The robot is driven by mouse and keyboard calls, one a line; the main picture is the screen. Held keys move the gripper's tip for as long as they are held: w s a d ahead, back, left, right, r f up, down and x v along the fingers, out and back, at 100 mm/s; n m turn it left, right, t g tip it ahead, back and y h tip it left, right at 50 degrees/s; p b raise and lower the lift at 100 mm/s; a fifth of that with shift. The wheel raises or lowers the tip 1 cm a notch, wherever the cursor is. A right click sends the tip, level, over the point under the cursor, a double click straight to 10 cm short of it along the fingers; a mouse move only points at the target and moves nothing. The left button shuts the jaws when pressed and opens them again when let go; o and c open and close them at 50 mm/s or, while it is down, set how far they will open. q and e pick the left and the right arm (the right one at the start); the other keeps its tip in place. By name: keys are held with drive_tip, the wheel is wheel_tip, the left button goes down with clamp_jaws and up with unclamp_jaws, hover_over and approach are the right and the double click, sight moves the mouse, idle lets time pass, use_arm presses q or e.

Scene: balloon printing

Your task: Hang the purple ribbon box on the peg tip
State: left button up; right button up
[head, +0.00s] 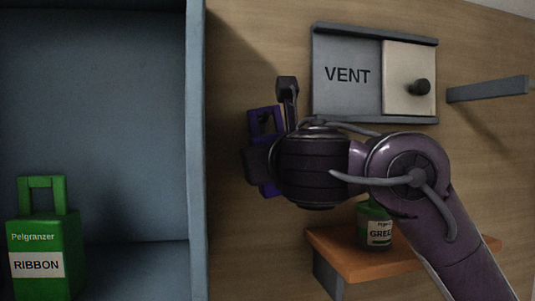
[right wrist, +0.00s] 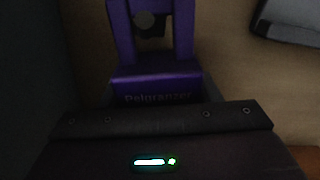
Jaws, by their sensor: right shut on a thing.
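The purple ribbon box shows in the head view as a dark purple handle (head: 264,122), with part of its body below, left of my right arm. In the right wrist view its handle (right wrist: 122,35) stands up above the lettered body (right wrist: 155,85). My right gripper (head: 262,160) is shut on the box and hides much of it. A small round grey thing (right wrist: 146,22) shows through the handle opening; I cannot tell whether it is the peg tip or whether it touches the handle. A grey upright part with a dark square end (head: 287,85) shows beside the handle. My left gripper is out of view.
A blue-grey cabinet (head: 196,150) with a green ribbon box (head: 45,260) stands at the left. A VENT panel (head: 347,75) with a black knob and a grey bar (head: 488,89) are on the wood wall. A green jar (head: 376,228) stands on an orange shelf (head: 345,254) behind my arm.

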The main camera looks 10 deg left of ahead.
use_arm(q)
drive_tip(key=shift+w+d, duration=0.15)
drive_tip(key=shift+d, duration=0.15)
use_arm(e)
drive_tip(key=shift+a, duration=0.1)
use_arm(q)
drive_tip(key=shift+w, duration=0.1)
use_arm(e)
drive_tip(key=o, duration=1.1)
drive_tip(key=shift+s, duration=0.1)
